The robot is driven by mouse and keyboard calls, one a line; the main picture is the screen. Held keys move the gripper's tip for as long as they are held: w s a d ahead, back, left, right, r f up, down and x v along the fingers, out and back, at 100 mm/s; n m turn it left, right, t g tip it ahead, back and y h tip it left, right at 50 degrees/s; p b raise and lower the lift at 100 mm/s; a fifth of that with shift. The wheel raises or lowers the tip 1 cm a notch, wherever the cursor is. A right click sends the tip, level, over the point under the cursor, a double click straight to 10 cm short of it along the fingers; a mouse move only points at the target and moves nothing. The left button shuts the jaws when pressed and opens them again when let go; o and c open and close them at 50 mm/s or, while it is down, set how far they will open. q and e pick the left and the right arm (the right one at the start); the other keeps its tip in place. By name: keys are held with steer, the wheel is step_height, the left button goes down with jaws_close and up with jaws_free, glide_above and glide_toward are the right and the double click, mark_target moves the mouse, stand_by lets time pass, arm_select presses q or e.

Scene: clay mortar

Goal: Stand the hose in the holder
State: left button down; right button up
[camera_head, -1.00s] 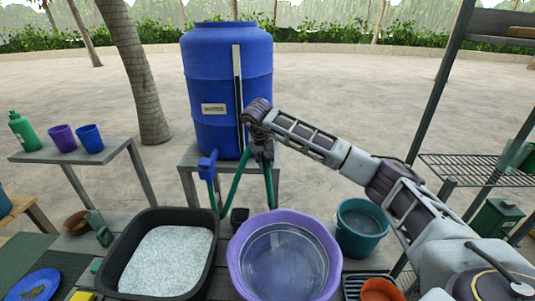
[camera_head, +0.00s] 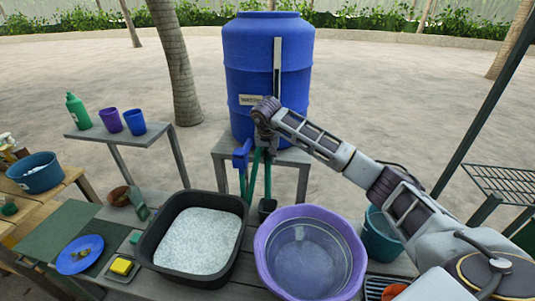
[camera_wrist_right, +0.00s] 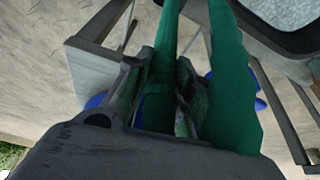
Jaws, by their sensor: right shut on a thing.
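The green hose (camera_head: 267,178) hangs in a loop from the blue tap (camera_head: 241,155) of the water barrel. My right gripper (camera_head: 265,143) is shut on it in front of the barrel. In the right wrist view the fingers (camera_wrist_right: 158,100) close around one green length of hose (camera_wrist_right: 163,45), with another length beside it. The held length runs down toward the small dark holder (camera_head: 267,207) between the two tubs. Its lower end meets the holder's top in the picture; I cannot tell whether it is inside. My left gripper is out of view.
The blue barrel (camera_head: 268,75) stands on a grey stand (camera_head: 222,150) behind the holder. A black tub (camera_head: 154,259) of pale grains is left of the holder, and a purple basin (camera_head: 352,235) is right of it, leaving a narrow gap. A teal bucket (camera_head: 381,238) stands farther right.

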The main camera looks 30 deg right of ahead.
mark_target(268, 181)
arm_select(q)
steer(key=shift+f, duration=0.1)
